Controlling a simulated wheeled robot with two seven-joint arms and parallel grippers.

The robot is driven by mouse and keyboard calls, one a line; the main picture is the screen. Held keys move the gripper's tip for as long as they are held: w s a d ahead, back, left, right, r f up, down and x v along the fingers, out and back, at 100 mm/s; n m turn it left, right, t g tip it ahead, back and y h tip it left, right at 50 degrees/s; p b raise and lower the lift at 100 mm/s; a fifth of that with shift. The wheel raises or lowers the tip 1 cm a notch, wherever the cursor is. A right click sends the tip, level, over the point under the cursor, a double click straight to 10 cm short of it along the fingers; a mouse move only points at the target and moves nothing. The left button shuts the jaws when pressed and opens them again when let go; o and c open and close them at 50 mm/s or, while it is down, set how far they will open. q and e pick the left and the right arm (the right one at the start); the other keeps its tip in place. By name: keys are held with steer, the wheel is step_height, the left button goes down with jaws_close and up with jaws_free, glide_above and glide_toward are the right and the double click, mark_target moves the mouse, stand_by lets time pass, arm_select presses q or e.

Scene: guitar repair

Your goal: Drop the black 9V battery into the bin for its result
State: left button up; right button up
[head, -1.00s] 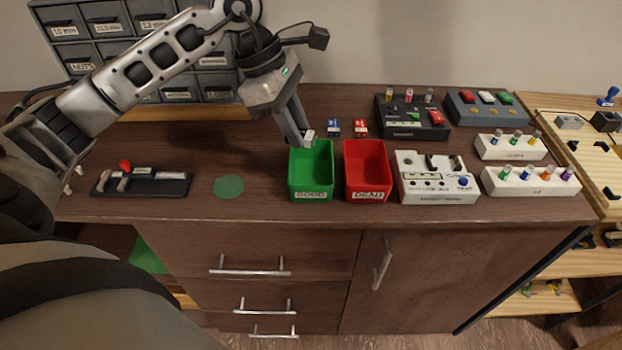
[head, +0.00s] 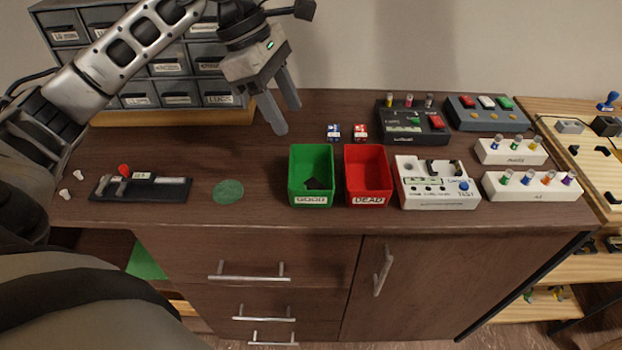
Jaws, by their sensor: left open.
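My right gripper is not in view.
A white tester (head: 436,199) stands right of the red bin. Two small batteries, blue (head: 333,131) and red (head: 360,132), stand behind the bins. A green disc (head: 228,191) and a black tool (head: 140,188) lie left. Drawer cabinets (head: 166,68) stand behind.

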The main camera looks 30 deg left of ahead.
arm_select(q)
steer(key=v, duration=1.1)
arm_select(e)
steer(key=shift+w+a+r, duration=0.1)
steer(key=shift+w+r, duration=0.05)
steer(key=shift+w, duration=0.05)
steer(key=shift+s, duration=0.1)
